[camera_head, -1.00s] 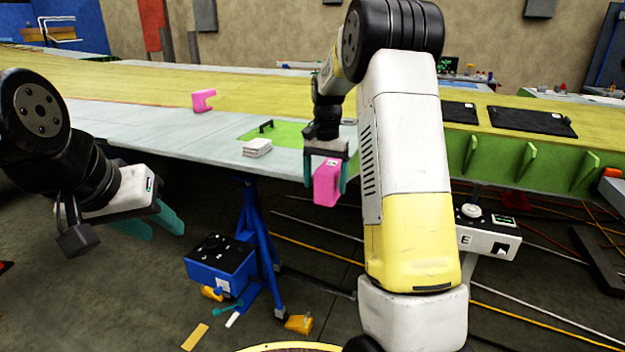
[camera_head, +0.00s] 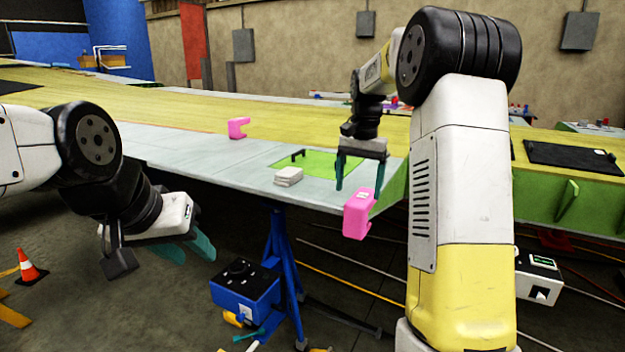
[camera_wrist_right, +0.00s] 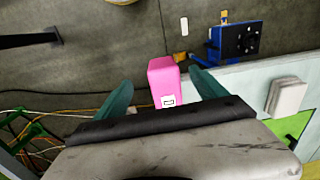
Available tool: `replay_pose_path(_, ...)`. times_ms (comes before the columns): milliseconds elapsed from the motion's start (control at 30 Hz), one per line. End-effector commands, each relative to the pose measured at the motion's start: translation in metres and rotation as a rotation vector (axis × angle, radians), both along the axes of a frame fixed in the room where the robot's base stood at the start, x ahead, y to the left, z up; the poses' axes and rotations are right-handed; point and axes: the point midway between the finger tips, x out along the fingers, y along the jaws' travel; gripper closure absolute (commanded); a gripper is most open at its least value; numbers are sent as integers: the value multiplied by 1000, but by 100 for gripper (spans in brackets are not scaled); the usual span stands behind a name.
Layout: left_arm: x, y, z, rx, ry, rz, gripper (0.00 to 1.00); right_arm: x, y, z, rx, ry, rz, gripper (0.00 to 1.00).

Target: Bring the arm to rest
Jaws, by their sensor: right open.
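My right gripper (camera_head: 359,184) is open and empty over the front edge of the wing panel. A pink block-like clip (camera_head: 360,214) with a small white label sits at that edge, just below and in front of the fingers. In the right wrist view, the pink clip (camera_wrist_right: 163,80) shows beyond and between the two spread teal fingers (camera_wrist_right: 160,90), with gaps on both sides. My left gripper (camera_head: 198,258) hangs at the left, in front of the wing, its teal fingers apart and nothing between them.
A second pink clip (camera_head: 238,128) stands on the wing (camera_head: 180,146). A pale stacked block (camera_head: 288,176) and a green patch (camera_head: 325,163) lie near the right gripper. A blue stand (camera_head: 285,265) and blue box (camera_head: 246,288) are below. A cone (camera_head: 29,267) stands at left.

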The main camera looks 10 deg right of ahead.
Motion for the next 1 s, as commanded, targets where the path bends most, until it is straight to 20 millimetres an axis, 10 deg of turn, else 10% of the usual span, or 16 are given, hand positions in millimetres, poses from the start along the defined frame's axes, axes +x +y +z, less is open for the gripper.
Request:
replay_pose_path(300, 0, 0, 0, 0, 0, 0, 62, -114, 19, 54, 68, -237, 229, 19)
replay_pose_path(600, 0, 0, 0, 0, 0, 0, 62, -226, 44, 48, 40, -470, 460, 19)
replay_pose_path(1000, 0, 0, 0, 0, 0, 0, 62, -278, 56, 22, -13, -586, 577, 19)
